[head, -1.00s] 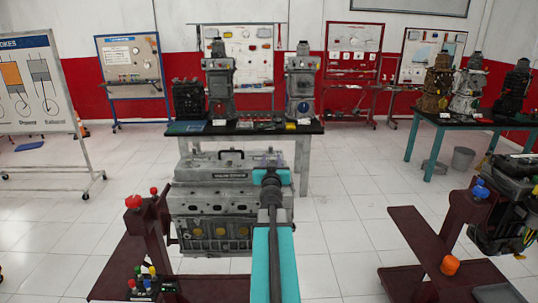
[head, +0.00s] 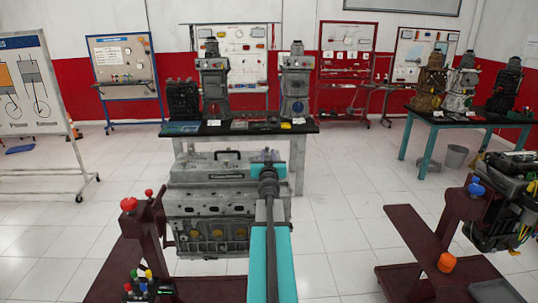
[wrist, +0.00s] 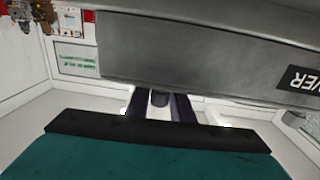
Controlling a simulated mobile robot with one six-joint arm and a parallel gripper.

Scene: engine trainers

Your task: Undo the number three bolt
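A grey engine block (head: 207,202) on a dark red stand (head: 142,240) is in front of me in the head view. Its cover has a black handle and a dark label; the label's end, reading "VER", shows in the wrist view (wrist: 303,80). I cannot make out a number three bolt in either view. My teal arm reaches over the right part of the engine and hides some of it; the fingertips are hidden in the head view. In the wrist view, dark finger-like parts of my gripper (wrist: 160,106) show beyond a black edge, with a short dark cylinder between them.
Behind the engine stands a black-topped table (head: 240,129) with several machine parts. At the right is another dark red stand (head: 420,240) with an engine. A teal-legged table (head: 450,120) and a grey bin (head: 455,156) are farther back.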

